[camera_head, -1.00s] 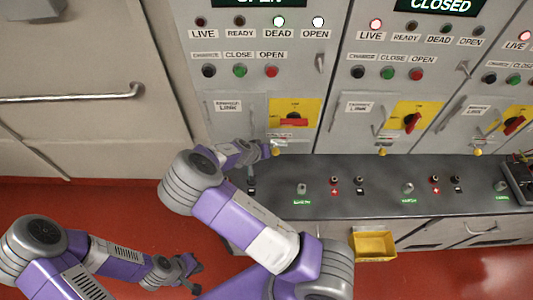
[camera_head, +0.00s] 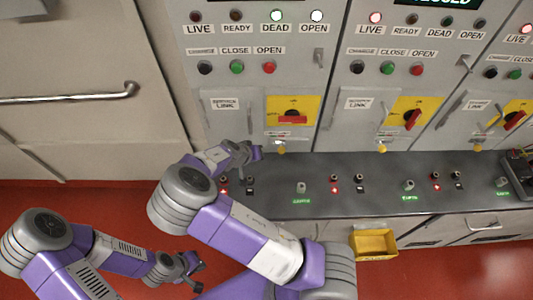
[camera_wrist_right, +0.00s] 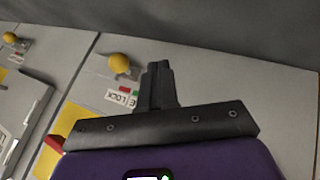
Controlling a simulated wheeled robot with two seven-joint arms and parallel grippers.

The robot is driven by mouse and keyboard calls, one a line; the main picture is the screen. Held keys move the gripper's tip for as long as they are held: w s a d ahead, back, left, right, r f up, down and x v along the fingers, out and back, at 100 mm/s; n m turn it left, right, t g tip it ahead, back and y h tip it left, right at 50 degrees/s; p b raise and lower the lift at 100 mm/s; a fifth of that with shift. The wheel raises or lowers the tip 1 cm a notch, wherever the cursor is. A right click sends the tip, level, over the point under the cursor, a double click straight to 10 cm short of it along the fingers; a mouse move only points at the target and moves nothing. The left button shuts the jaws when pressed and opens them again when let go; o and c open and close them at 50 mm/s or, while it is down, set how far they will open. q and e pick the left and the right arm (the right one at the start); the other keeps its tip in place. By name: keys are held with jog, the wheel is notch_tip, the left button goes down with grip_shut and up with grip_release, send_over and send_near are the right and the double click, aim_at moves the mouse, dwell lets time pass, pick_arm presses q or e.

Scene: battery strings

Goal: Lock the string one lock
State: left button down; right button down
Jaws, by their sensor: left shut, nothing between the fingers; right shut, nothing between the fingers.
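The string one lock has a yellow knob (camera_head: 282,148) under the left cabinet's yellow switch plate (camera_head: 292,101). The plate's red handle (camera_head: 292,118) lies level. In the right wrist view the picture is upside down, and the knob (camera_wrist_right: 119,62) stands beside its LOCK label (camera_wrist_right: 122,97). My right gripper (camera_head: 258,152) is shut and empty, just left of the knob in the head view with a small gap. It also shows shut in the right wrist view (camera_wrist_right: 157,67), right of the knob. My left gripper (camera_head: 194,266) is shut and empty, low over the red floor.
A grey counter (camera_head: 330,203) with terminals runs below the cabinets. Neighbouring string cabinets to the right have their own yellow knobs (camera_head: 382,149). A yellow bin (camera_head: 373,243) hangs on the counter front. A wall handrail (camera_head: 70,97) is at left.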

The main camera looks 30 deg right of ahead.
jog(key=v, duration=0.7)
jog(key=shift+s+r, duration=0.15)
jog(key=shift+r, duration=0.05)
